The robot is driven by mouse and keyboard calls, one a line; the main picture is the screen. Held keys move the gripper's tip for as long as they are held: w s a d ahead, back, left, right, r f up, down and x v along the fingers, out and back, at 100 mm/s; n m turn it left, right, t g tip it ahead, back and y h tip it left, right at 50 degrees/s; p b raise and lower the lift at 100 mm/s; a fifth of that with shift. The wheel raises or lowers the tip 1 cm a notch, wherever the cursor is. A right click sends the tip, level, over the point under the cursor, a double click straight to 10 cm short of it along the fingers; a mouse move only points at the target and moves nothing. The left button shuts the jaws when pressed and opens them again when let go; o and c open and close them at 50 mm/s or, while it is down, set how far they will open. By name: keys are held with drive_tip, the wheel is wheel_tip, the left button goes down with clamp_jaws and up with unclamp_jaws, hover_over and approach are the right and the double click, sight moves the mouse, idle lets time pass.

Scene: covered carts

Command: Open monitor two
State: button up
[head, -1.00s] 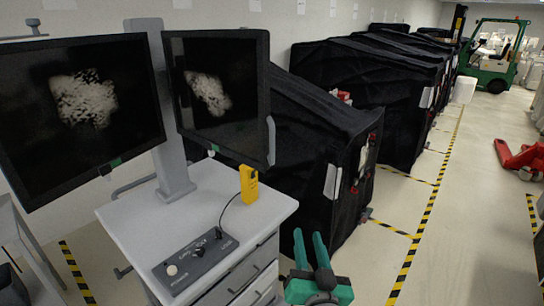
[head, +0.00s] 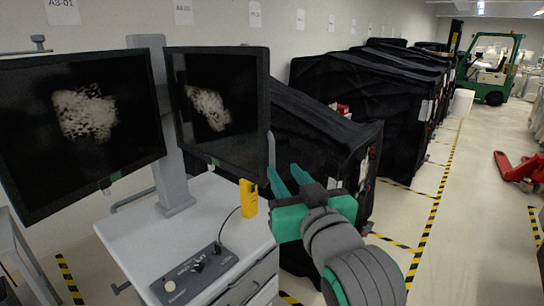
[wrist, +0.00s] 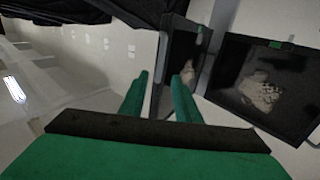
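Two black monitors stand on a grey post above a white cart. The left monitor (head: 40,150) and the right monitor (head: 225,140) each show a pale speckled shape on a dark screen. The right monitor is angled, and I cannot tell from any label which is number two. My gripper (head: 284,168) is green, open and empty, just right of the right monitor's lower right edge. In the wrist view, my open gripper (wrist: 160,75) points towards the narrow-looking monitor (wrist: 179,45), with the other monitor (wrist: 235,55) beyond it at right. I see no contact.
The cart top (head: 130,235) holds a control box (head: 195,270) and a yellow handset (head: 248,198) on a cord. Black covered carts (head: 360,100) line the wall behind my gripper. The aisle floor (head: 470,220) at right is clear, with a red pallet jack and green forklift farther off.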

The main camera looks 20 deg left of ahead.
sight(273, 157)
drive_tip(key=x, duration=0.9)
drive_tip(key=shift+w+a, duration=0.25)
drive_tip(key=shift+w, duration=0.05)
clamp_jaws()
